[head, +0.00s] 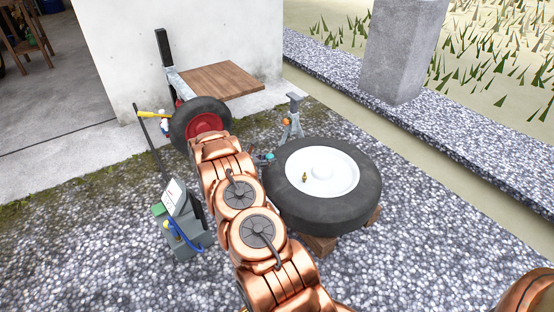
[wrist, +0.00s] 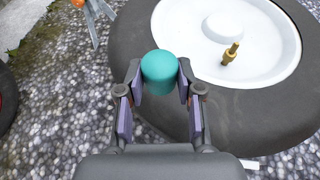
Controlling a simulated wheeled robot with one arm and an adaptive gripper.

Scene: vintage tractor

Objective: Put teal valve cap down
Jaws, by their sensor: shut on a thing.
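The teal valve cap (wrist: 159,72) is held between the fingertips of my gripper (wrist: 160,84) in the wrist view. The gripper is shut on it. In the wrist view the cap shows in front of the black tire (wrist: 135,35) near its left side; the gap between them cannot be told. The same cap shows small in the head view (head: 270,156), at the left edge of the lying tire (head: 300,215). A brass valve (wrist: 231,54) stands on the white wheel disc (wrist: 190,30); it also shows in the head view (head: 305,177).
The tire lies flat on wooden blocks (head: 318,243). A jack stand (head: 291,122) with an orange part stands behind it. A red-hubbed wheel (head: 201,122), a wooden board (head: 215,82) and a grey machine (head: 183,225) are to the left. Gravel is clear at front right.

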